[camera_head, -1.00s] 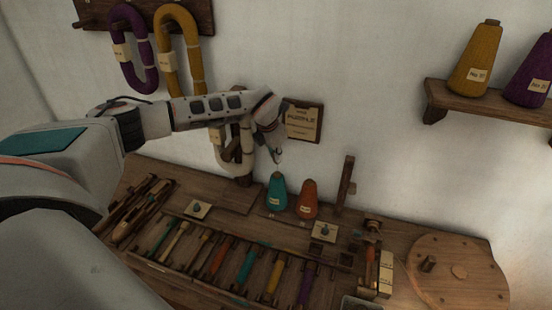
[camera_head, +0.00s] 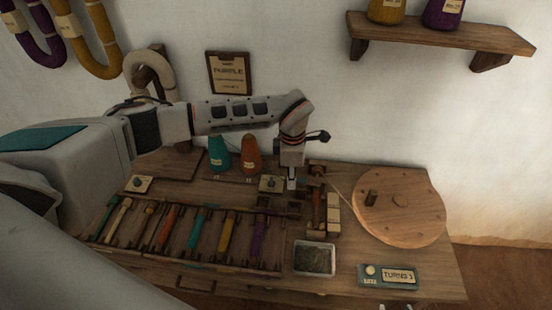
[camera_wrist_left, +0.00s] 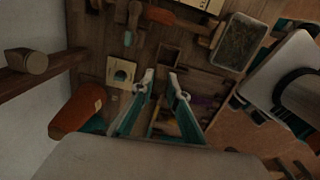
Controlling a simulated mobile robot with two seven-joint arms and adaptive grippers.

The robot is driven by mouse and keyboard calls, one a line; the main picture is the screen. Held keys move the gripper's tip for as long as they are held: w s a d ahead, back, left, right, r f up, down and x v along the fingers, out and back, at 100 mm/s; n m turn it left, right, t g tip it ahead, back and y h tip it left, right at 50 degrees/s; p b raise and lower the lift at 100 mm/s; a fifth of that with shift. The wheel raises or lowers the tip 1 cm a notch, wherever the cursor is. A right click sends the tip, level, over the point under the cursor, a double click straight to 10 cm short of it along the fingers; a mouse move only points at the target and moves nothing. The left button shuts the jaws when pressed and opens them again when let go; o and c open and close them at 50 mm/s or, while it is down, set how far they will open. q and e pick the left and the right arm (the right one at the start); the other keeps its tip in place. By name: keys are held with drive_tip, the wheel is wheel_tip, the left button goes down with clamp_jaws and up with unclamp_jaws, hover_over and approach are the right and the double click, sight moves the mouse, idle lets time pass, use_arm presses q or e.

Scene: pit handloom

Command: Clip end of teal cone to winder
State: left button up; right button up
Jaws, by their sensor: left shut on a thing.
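The teal cone (camera_head: 219,155) stands upright on the bench at the wall, left of an orange cone. In the left wrist view it is mostly hidden behind the orange cone. My left gripper (camera_head: 291,184) points down over the bench, right of both cones and just left of the winder's spindle block (camera_head: 318,200). It is shut on the yarn end, which is too thin to make out; its fingertips show in the left wrist view (camera_wrist_left: 161,78). The winder's round wooden wheel (camera_head: 405,205) is farther right.
The orange cone (camera_head: 250,155) stands beside the teal one. A rack of coloured bobbins (camera_head: 180,232) fills the front left. A metal tray (camera_head: 314,258) and a turns counter (camera_head: 388,276) lie at the front. A shelf (camera_head: 440,35) hangs above right.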

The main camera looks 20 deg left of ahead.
use_arm(q)
drive_tip(key=shift+m, duration=0.4)
drive_tip(key=shift+s+d+f+b, duration=0.15)
drive_tip(key=shift+d+f+b, duration=0.15)
drive_tip(key=shift+f+b, duration=0.55)
drive_tip(key=shift+s+d+f+b, duration=0.25)
drive_tip(key=shift+f+b, duration=0.25)
drive_tip(key=shift+f, duration=0.6)
drive_tip(key=shift+s+d+f+b, duration=0.1)
drive_tip(key=shift+d+f+b, duration=0.25)
drive_tip(key=shift+f+b, duration=0.5)
wheel_tip(320, 180, down, 2)
drive_tip(key=shift+f+b, duration=0.15)
drive_tip(key=shift+b, duration=0.15)
drive_tip(key=shift+f, duration=0.65)
drive_tip(key=o, duration=0.8)
drive_tip(key=shift+o, duration=0.5)
